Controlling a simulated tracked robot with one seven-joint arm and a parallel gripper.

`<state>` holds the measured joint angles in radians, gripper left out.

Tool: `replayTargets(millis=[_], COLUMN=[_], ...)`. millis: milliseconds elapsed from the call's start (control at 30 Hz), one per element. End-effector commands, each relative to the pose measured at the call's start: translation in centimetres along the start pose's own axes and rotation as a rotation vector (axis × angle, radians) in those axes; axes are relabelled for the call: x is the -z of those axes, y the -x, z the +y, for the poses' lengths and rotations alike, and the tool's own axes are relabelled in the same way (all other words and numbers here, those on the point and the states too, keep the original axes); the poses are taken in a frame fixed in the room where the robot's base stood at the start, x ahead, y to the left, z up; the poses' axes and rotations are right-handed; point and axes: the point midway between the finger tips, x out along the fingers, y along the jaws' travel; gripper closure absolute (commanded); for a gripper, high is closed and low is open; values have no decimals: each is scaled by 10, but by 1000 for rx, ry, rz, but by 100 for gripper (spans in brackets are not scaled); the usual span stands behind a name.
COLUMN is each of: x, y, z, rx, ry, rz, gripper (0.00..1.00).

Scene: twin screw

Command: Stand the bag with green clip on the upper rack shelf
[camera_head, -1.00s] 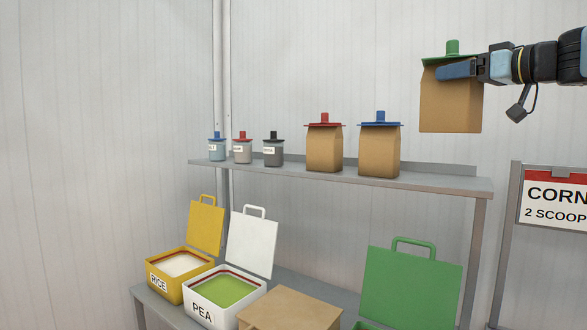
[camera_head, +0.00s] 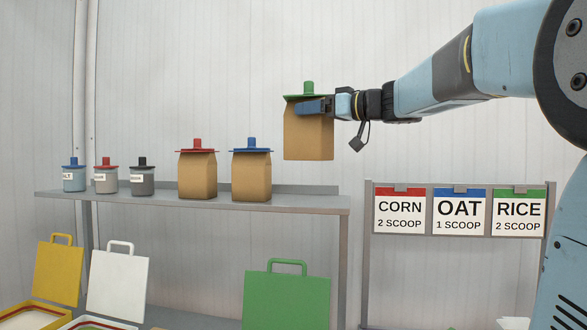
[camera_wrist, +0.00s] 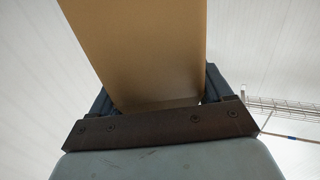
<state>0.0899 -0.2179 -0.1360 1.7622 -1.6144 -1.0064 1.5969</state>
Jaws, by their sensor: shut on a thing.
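The brown paper bag with a green clip (camera_head: 309,138) hangs upright in my gripper (camera_head: 318,106), which is shut on it just below the clip. In the wrist view the bag (camera_wrist: 140,45) fills the space between the two fingers of my gripper (camera_wrist: 158,95). The bag is above and near the right end of the upper rack shelf (camera_head: 300,202), with a gap under its bottom. On that shelf stand a bag with a red clip (camera_head: 198,177) and a bag with a blue clip (camera_head: 251,177), left of the held bag.
Three small lidded jars, blue (camera_head: 74,177), red (camera_head: 106,178) and black (camera_head: 143,178), stand at the shelf's left. The shelf right of the blue-clip bag is bare. Below are open lids, including a green lid (camera_head: 286,302). A sign rack (camera_head: 459,212) stands at the right.

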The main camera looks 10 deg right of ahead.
Motion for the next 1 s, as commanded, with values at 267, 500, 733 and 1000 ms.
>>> replayTargets(millis=[267, 500, 733, 1000], x=[-26, -57, -81, -95], y=[-26, -43, -52, -58], z=[50, 85, 103, 113], rx=[-2, -2, -1, -1], ry=[-2, -4, -1, -3], rz=[-3, -3, -1, -1], gripper=[58, 58, 58, 58])
